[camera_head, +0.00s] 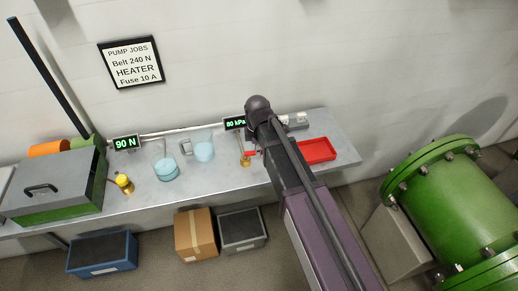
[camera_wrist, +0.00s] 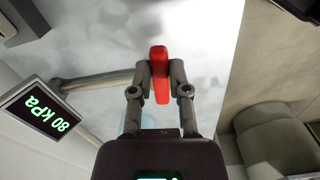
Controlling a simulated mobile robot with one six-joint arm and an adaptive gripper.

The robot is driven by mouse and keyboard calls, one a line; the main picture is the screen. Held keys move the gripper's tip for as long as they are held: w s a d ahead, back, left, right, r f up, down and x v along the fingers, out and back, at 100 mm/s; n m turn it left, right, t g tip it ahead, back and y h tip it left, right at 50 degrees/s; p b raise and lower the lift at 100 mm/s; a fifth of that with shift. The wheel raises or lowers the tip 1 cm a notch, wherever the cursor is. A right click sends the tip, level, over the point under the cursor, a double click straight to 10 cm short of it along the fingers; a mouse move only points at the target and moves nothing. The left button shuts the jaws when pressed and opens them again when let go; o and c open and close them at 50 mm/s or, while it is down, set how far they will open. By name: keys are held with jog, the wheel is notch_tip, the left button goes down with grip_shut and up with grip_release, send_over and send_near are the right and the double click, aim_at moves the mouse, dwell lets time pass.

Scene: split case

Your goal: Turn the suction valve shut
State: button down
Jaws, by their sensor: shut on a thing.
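The suction valve's red handle (camera_wrist: 159,58) stands between the two fingers of my gripper (camera_wrist: 161,78) in the wrist view. Both fingers press on it from either side. In the head view, a small red bar (camera_head: 250,153) shows just left of my arm, above a brass fitting (camera_head: 245,161) on the bench. My arm hides my gripper there. A display (camera_wrist: 43,112) in the wrist view reads 80 kPa. I cannot tell how far the handle is turned.
The grey bench (camera_head: 215,180) holds a red tray (camera_head: 317,150) right of my arm, glass beakers (camera_head: 166,168) and a yellow-topped item (camera_head: 124,183) to the left. A large green pump (camera_head: 440,195) stands at right. Boxes (camera_head: 195,234) sit below the bench.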

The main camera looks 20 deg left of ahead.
jog(key=m, duration=0.2)
jog(key=s+m, duration=0.1)
jog(key=m, duration=0.1)
jog(key=shift+s, duration=0.2)
jog(key=m, duration=0.1)
jog(key=s+m, duration=0.1)
jog(key=m, duration=0.2)
jog(key=shift+s+a+m, duration=0.15)
jog(key=shift+s+m, duration=0.15)
jog(key=m, duration=0.2)
jog(key=s+m, duration=0.1)
jog(key=shift+a+m, duration=0.3)
jog(key=shift+s+a+m, duration=0.2)
jog(key=shift+m, duration=0.55)
jog(key=shift+s+a+m, duration=0.15)
jog(key=shift+m, duration=0.55)
jog(key=shift+s+a+m, duration=0.2)
jog(key=shift+m, duration=0.55)
jog(key=c, duration=0.6)
grip_release()
jog(key=shift+s, duration=0.1)
